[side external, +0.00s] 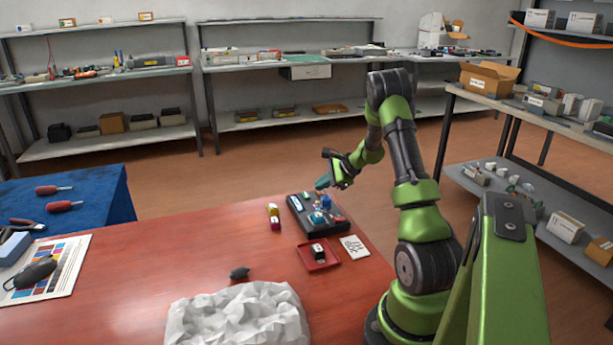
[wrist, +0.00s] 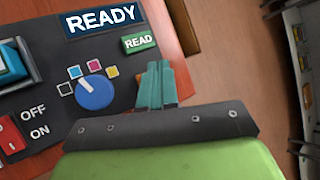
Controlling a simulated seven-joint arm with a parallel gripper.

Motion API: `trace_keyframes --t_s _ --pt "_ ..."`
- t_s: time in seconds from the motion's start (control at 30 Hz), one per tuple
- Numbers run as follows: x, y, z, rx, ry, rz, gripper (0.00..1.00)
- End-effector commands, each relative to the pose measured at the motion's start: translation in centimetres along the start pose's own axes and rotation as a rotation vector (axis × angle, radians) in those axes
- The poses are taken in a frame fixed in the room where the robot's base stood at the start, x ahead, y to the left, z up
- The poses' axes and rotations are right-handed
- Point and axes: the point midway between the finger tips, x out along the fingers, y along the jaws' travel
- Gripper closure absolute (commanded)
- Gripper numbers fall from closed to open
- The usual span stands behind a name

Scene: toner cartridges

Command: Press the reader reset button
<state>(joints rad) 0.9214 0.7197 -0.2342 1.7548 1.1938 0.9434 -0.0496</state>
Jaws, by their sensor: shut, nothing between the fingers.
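The reader (side external: 335,228) is a dark box at the far end of the red table. In the wrist view its black panel (wrist: 120,105) shows a display (wrist: 100,19) reading "READY" and a green "READ" label (wrist: 138,42). A blue knob (wrist: 95,92) sits below several coloured squares, and a red rocker switch (wrist: 10,136) is beside OFF and ON. I cannot make out a button marked reset. My gripper (side external: 324,181) is shut and empty above the reader's far end. In the wrist view its teal fingertips (wrist: 158,66) overlap the panel's right edge; contact cannot be told.
A red tray (side external: 305,262) with a dark cartridge (side external: 317,251) and a white card (side external: 355,247) lie near the reader. Small cartridges (side external: 274,216) stand left of it. A dark blower (side external: 239,272) and crumpled white cloth (side external: 240,315) lie in front.

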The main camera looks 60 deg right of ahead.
Motion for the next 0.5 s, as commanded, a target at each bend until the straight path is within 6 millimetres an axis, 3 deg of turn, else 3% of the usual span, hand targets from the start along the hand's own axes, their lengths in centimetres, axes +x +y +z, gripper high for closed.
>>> trace_keyframes --t_s 0.5 --pt "0.39 0.27 -0.29 0.000 0.000 -0.001 1.00"
